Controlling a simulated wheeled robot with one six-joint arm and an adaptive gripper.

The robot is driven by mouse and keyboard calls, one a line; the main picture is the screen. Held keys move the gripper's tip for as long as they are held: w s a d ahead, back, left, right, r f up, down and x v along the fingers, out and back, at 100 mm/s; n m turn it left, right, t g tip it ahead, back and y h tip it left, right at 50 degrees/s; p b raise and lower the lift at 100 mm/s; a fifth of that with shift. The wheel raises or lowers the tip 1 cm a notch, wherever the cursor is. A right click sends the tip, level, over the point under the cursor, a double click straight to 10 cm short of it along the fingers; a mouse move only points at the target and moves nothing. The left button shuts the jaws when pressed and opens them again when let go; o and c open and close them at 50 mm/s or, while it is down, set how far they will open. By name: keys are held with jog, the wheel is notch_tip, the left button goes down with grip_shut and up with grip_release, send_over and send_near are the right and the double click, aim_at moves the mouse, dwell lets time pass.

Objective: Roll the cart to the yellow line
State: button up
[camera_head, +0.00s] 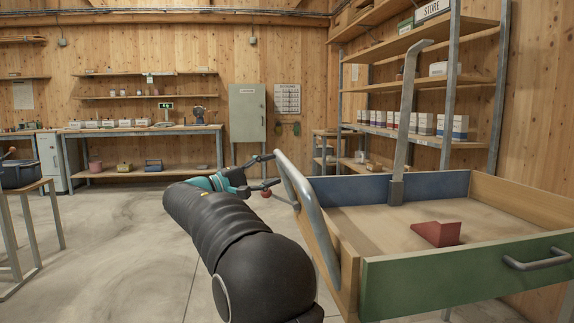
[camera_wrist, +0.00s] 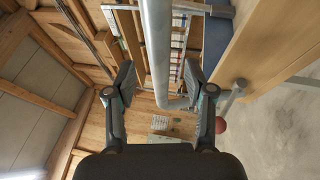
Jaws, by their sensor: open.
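The cart (camera_head: 348,258) stands at the right of the head view, an open tray with wooden sides, a blue back panel and a green front panel. Its grey tubular push handle (camera_head: 312,213) rises on the left side. My gripper (camera_head: 264,172) is open at the handle's far upper end. In the wrist view, the handle bar (camera_wrist: 156,42) runs between the two spread fingers of my gripper (camera_wrist: 160,78), with gaps at both sides. A red ball knob (camera_head: 266,194) shows just below the fingers, and also in the wrist view (camera_wrist: 221,126). No yellow line is visible.
A red wedge (camera_head: 436,233) lies in the tray, beside an upright grey bent-top post (camera_head: 405,130). Store shelves (camera_head: 410,138) stand behind the cart. A workbench (camera_head: 140,131) lines the back wall, and a table (camera_head: 25,188) stands far left. The concrete floor (camera_head: 110,240) between is clear.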

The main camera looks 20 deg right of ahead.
aim_at(286, 165)
jog(key=shift+x, duration=2.7)
jog(key=shift+c, duration=0.3)
grip_shut()
